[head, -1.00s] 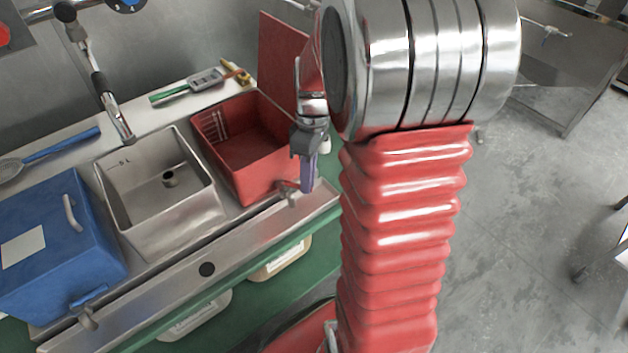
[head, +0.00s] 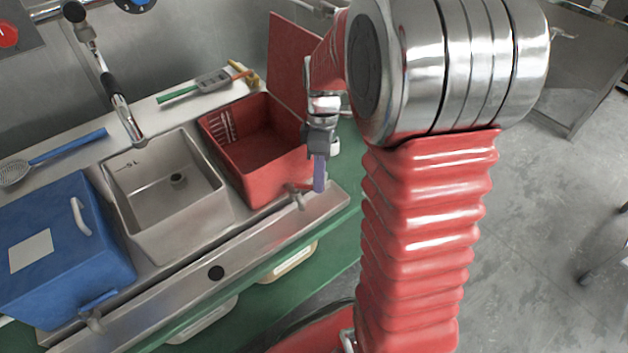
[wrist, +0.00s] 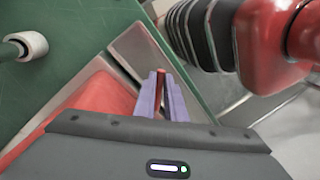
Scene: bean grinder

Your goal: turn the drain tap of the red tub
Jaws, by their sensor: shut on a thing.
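The red tub (head: 250,150) sits in the right end of the metal sink bench. Its drain tap (head: 299,198) is on the front side, low down, with a red lever (head: 297,187) on top. My gripper (head: 319,188) points down at the lever's right end. In the wrist view my gripper (wrist: 162,90) has its two purple fingers around a thin red piece, the tap's lever (wrist: 160,88), and is shut on it. The tub's red wall (wrist: 90,105) shows left of the fingers. The tap body is hidden there.
A steel basin (head: 170,195) and a lidded blue tub (head: 60,245) stand to the left. The blue tub has its own tap (head: 94,318). A red panel (head: 292,60) stands behind the red tub. A white ring-shaped piece (wrist: 30,44) is close by on the green surface.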

